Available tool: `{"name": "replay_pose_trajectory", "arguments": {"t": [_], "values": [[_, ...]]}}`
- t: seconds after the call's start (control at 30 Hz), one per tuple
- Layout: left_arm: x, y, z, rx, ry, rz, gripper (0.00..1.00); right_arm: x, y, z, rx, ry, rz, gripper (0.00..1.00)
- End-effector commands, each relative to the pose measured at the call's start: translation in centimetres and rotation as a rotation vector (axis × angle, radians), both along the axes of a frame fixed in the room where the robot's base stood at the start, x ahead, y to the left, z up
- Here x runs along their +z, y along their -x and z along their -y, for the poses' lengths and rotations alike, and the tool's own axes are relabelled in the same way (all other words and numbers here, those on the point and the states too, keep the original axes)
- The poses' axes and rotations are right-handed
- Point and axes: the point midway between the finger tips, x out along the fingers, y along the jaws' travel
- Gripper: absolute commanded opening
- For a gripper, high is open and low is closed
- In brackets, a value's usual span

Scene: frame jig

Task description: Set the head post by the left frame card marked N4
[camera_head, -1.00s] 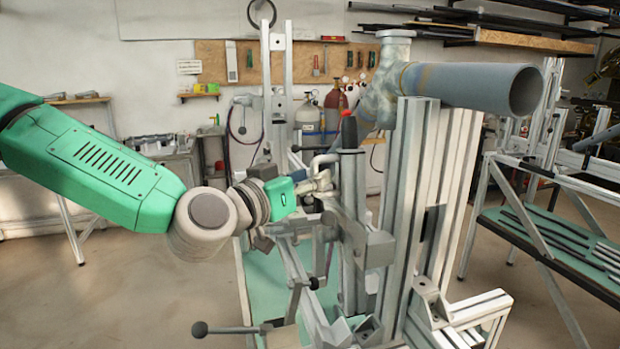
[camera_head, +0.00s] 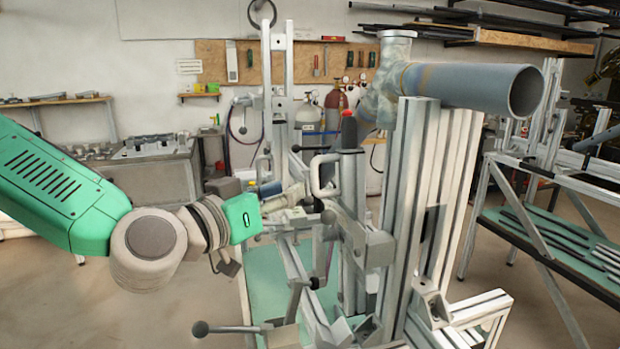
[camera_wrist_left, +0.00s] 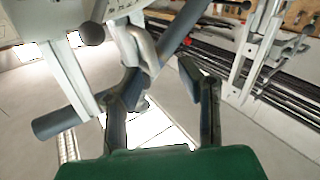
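My left gripper (camera_head: 285,203) reaches in from the left in the head view, to the left of a silver looped handle (camera_head: 323,175) on the jig's upright slide. In the left wrist view its two fingers (camera_wrist_left: 160,80) stand apart with a gap between them. The silver handle (camera_wrist_left: 146,48) shows there close to the left fingertip; I cannot tell whether they touch. I cannot tell which part is the head post, and no card marked N4 is readable. My right gripper is not in view.
A thick grey-blue tube (camera_head: 470,86) lies across the top of the tall aluminium uprights (camera_head: 415,190). A lever with a dark ball knob (camera_head: 200,329) sticks out low at the front left. A rack table (camera_head: 560,250) with dark rods stands right.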

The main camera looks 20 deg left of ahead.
Motion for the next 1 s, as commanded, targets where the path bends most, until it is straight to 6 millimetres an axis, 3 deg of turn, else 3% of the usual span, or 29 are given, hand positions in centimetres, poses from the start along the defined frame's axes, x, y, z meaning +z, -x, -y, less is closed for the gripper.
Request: {"name": "replay_pose_trajectory", "arguments": {"t": [0.27,0.37,0.47,0.57,0.8,1.0], "values": [[0.0,0.3,0.0,0.0,-0.001,0.0,0.33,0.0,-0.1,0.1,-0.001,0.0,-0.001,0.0],[0.1,0.3,0.0,-0.001,-0.01,0.004,0.04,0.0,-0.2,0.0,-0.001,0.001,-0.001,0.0],[1.0,0.6,0.5,-0.008,-0.091,0.034,0.0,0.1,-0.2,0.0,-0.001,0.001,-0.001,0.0],[2.9,1.2,1.6,-0.02,-0.284,0.102,0.0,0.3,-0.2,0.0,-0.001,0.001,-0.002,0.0],[7.9,3.8,4.8,-0.048,-0.964,0.33,0.0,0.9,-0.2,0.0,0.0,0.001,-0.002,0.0],[10.1,5.5,5.9,-0.06,-1.377,0.457,0.0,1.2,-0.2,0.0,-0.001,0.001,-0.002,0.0]]}}
